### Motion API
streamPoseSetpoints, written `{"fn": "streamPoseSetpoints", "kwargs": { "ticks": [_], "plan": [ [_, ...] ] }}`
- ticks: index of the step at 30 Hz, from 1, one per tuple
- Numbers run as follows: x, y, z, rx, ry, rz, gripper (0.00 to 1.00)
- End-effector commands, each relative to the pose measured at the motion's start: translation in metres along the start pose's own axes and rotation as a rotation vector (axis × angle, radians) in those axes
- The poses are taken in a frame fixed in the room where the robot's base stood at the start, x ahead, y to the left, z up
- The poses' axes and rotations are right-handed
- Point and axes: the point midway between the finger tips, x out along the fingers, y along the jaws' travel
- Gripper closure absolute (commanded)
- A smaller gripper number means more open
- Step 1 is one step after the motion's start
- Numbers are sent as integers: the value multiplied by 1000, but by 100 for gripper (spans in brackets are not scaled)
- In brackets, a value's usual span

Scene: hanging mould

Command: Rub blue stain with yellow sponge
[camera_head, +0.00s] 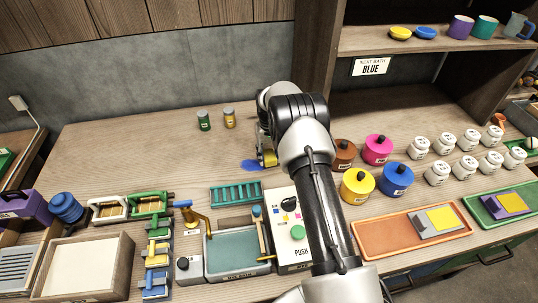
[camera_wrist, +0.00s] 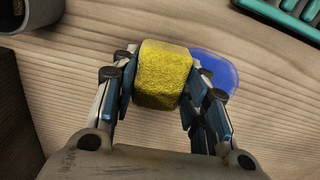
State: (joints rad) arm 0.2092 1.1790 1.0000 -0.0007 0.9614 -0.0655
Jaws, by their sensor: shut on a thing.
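The yellow sponge (camera_wrist: 163,75) is a rough block held between the two fingers of my gripper (camera_wrist: 165,92) in the wrist view. The blue stain (camera_wrist: 217,70) is a flat patch on the wooden table, showing to the right of the sponge and partly hidden behind it and a finger. In the head view the sponge (camera_head: 269,158) shows below my gripper (camera_head: 266,150), at the right end of the blue stain (camera_head: 250,165). The sponge is low over the table; I cannot tell whether it touches the surface.
A green rack (camera_head: 236,193) and a grey basin (camera_head: 237,253) lie in front. Colored pots (camera_head: 395,179) stand to the right. The table left of the stain is clear.

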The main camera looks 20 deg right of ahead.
Motion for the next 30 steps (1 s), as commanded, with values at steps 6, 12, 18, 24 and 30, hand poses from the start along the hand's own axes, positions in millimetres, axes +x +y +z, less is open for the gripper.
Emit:
{"fn": "streamPoseSetpoints", "kwargs": {
  "ticks": [6,12,18,24,30],
  "plan": [
    [5,0,0,0,0,0,78],
    [9,0,0,0,0,0,78],
    [11,0,0,0,0,0,78],
    [10,-9,-1,-1,1,0,78],
    [9,-28,-2,-2,1,0,78]
  ]
}}
